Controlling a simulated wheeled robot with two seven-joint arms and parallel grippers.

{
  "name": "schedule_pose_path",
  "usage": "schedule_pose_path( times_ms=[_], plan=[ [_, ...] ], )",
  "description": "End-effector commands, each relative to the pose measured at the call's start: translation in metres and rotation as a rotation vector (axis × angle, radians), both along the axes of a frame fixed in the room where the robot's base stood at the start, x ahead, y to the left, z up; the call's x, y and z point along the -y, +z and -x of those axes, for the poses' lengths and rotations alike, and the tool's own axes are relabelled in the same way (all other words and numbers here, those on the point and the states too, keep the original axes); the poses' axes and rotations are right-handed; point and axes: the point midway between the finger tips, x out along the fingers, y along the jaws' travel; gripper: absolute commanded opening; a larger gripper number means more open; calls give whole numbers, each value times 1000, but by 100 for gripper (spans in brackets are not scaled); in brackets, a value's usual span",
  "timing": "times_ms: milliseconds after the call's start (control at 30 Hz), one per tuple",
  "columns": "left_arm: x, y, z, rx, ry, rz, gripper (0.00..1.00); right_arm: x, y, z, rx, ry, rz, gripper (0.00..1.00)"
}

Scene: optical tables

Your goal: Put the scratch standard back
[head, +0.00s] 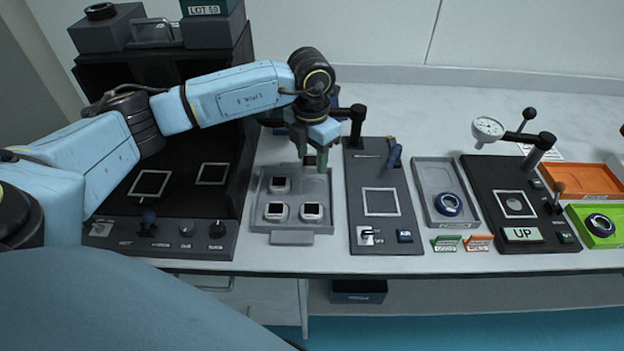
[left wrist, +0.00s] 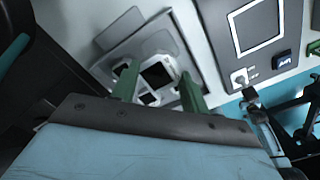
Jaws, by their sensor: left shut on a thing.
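My left gripper (head: 313,161) is over the back right part of a grey tray (head: 289,238), its green fingers pointing down. In the left wrist view its fingers (left wrist: 159,69) are shut on a white block with a dark square top (left wrist: 157,75), which looks like the scratch standard. In the head view that block is mostly hidden by the fingers, and I cannot tell whether it touches the tray. Three similar white blocks stand in the tray: one at back left (head: 280,185), one at front left (head: 276,211) and one at front right (head: 311,212). My right gripper is not in view.
A dark station with a square outline (head: 381,202) stands right of the tray. Beyond it are a grey tray with a ring (head: 448,204), a dial gauge stand (head: 488,129), and orange (head: 582,180) and green bins (head: 577,217). A black cabinet (head: 213,205) stands close on the left.

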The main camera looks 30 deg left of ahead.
Motion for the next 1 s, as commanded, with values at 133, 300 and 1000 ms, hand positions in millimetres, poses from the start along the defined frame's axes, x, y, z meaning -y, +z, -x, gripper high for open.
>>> schedule_pose_path(
  times_ms=[133, 300, 1000],
  plan=[
    [0, -18, 0, 0, -2, 0, 13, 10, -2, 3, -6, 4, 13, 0],
    [1, -28, 0, 0, -2, 1, 13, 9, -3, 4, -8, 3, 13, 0],
    [0, -75, 0, 0, -3, 0, 47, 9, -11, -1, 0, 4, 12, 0]
  ],
)
